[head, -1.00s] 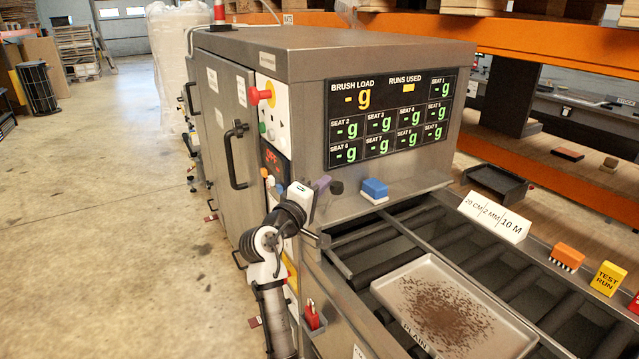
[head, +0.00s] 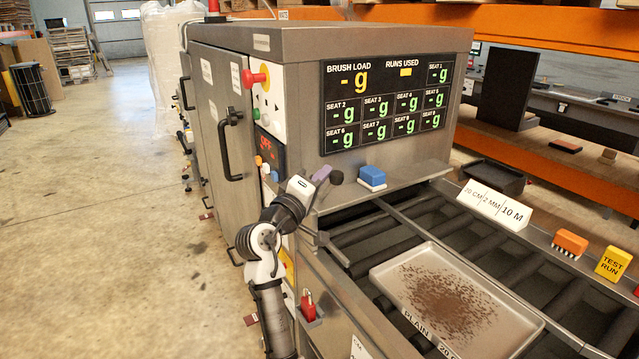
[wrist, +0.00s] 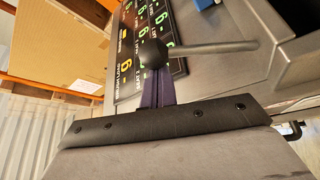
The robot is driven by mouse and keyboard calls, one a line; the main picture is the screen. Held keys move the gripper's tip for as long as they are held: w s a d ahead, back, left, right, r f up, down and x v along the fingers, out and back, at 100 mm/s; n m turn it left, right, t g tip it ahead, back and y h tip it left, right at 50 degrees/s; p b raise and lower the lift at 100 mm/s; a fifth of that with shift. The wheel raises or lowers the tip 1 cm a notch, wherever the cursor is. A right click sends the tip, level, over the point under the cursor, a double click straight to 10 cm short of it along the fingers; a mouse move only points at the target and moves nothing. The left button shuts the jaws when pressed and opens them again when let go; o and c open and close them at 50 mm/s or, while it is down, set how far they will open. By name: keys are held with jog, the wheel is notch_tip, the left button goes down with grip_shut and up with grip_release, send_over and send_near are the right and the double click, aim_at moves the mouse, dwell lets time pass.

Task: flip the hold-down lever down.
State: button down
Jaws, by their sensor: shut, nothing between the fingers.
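The hold-down lever shows as a black ball knob (head: 337,178) at the front of the grey machine, just below the display. In the wrist view the knob (wrist: 152,53) sits on a thin grey rod that runs toward the steel ledge. In the head view the rod is not clear. My gripper (head: 322,173) has purple fingers and is shut and empty. In the wrist view its fingertips (wrist: 158,76) end right at the knob, which partly covers them. I cannot tell whether they touch it.
A blue block (head: 373,176) lies on the ledge right of the knob. Below are dark rollers with a plain tray (head: 377,277) of brown specks. A control panel with a red knob (head: 256,78) is above my arm. A red padlock (head: 308,304) hangs below.

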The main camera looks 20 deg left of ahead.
jog(key=s+d+f+m+h+b, duration=0.1)
jog(key=d+f+m+h+b, duration=0.1)
jog(key=b, duration=0.6)
jog(key=s+d+f+m+t+h+b, duration=0.1)
jog(key=s+d+f+m+h+b, duration=0.1)
jog(key=m+b, duration=0.5)
jog(key=shift+d+f+h+b, duration=0.15)
jog(key=shift+f+h+b, duration=0.35)
jog(key=shift+f+b, duration=0.7)
